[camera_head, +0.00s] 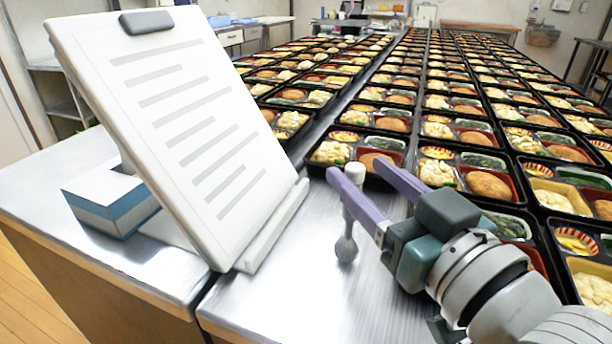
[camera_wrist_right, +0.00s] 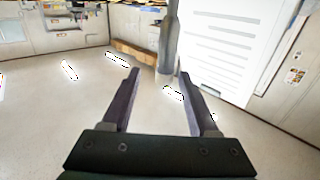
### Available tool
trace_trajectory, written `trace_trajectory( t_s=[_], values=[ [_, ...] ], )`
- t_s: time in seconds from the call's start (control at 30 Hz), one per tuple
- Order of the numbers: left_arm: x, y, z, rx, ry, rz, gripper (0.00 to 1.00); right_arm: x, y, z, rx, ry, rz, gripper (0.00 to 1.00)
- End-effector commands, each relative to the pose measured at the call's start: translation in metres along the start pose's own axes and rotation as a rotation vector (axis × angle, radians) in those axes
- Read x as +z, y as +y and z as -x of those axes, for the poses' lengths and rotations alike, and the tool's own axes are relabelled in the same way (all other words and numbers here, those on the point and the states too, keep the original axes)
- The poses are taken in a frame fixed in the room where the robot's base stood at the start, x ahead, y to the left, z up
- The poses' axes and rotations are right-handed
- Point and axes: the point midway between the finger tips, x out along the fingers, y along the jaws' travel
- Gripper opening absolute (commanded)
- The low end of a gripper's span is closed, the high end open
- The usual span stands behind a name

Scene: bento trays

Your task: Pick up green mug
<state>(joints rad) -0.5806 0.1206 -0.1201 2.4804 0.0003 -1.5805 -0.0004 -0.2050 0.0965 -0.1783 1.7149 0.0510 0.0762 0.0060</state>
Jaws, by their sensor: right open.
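I see no green mug in either view. My right gripper (camera_head: 355,168) is open above the steel table at the front edge of the bento trays, its two purple fingers spread. In the right wrist view the open fingers (camera_wrist_right: 158,75) have nothing clamped between them. A slim grey object (camera_head: 346,248) with a rounded lower end is partly hidden behind one finger. In the right wrist view a grey upright shape (camera_wrist_right: 168,42) shows beyond the fingertips; I cannot tell whether it is the same object. My left gripper is out of view.
A large tilted white board with grey lines (camera_head: 190,120) stands on the left. A blue-and-white box (camera_head: 110,205) sits beside it. Long rows of filled black bento trays (camera_head: 408,152) cover the table behind. Bare steel tabletop (camera_head: 310,290) lies in front.

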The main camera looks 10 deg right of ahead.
Motion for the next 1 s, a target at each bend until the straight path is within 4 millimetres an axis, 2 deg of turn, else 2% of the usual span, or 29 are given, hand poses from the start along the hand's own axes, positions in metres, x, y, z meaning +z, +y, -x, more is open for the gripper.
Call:
trace_trajectory(
  t_s=[0.3,0.6,1.0],
  values=[
    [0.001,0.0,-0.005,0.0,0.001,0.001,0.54,0.0,-0.006,-0.044,0.0,0.0,0.0,0.6],
    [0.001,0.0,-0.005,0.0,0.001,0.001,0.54,0.0,-0.006,-0.049,0.0,-0.002,0.0,0.6],
    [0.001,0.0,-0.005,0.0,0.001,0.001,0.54,0.0,-0.006,-0.049,0.0,-0.001,0.0,0.16]
  ],
)
